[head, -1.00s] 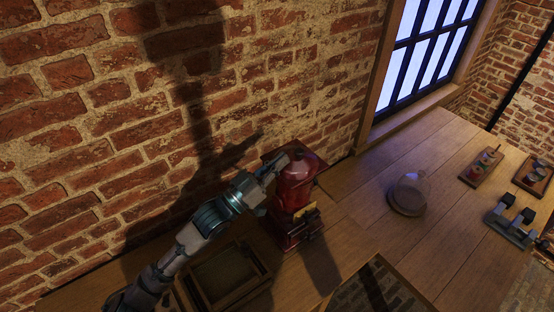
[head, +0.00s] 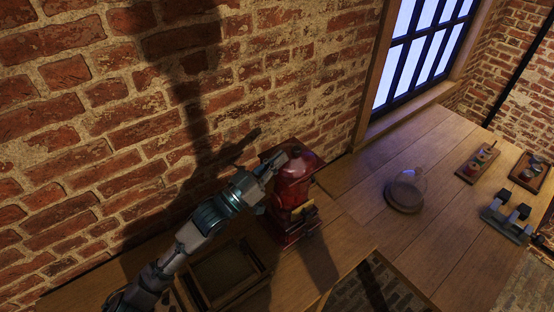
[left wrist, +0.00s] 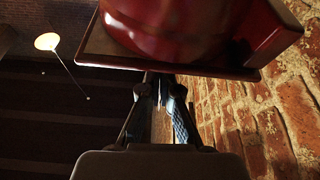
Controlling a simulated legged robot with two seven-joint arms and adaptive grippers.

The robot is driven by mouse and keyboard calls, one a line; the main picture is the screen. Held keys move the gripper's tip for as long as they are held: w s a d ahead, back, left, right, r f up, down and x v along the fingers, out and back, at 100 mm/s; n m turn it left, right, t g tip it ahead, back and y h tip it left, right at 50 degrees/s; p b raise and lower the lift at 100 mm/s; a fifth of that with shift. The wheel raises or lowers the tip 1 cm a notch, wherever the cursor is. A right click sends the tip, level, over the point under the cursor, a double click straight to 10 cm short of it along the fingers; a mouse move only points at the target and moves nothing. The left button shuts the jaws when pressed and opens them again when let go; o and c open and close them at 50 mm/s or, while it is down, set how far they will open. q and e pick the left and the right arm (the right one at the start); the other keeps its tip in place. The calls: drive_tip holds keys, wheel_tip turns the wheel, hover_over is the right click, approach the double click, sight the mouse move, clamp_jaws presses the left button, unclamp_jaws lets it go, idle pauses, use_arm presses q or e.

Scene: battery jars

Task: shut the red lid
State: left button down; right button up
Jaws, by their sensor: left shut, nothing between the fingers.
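A glossy dark red device (head: 296,187) with a rounded red top and a flat, square-edged red plate (head: 310,161) stands at the wall end of the wooden counter. I cannot tell surely which red part is the lid or how far it is open. My left gripper (head: 277,162) is shut and empty, at the upper left of the rounded top. In the left wrist view its fingertips (left wrist: 160,83) are close to the lower edge of the red plate (left wrist: 150,65), with the rounded red part (left wrist: 175,25) beyond it. Contact cannot be made out. My right gripper is not in view.
A brick wall (head: 90,110) rises close behind the device. A wooden tray (head: 227,273) lies below my left arm. A glass dome on a round base (head: 404,197) stands on the counter to the right, with small trays and grey holders (head: 508,222) beyond.

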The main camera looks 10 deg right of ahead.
use_arm(q)
wheel_tip(320, 180, up, 4)
drive_tip(key=p, duration=0.2)
drive_tip(key=shift+a+f+p, duration=0.15)
drive_tip(key=shift+f+p, duration=0.05)
drive_tip(key=shift+p, duration=0.1)
drive_tip(key=b+v, duration=0.2)
drive_tip(key=v, duration=0.8)
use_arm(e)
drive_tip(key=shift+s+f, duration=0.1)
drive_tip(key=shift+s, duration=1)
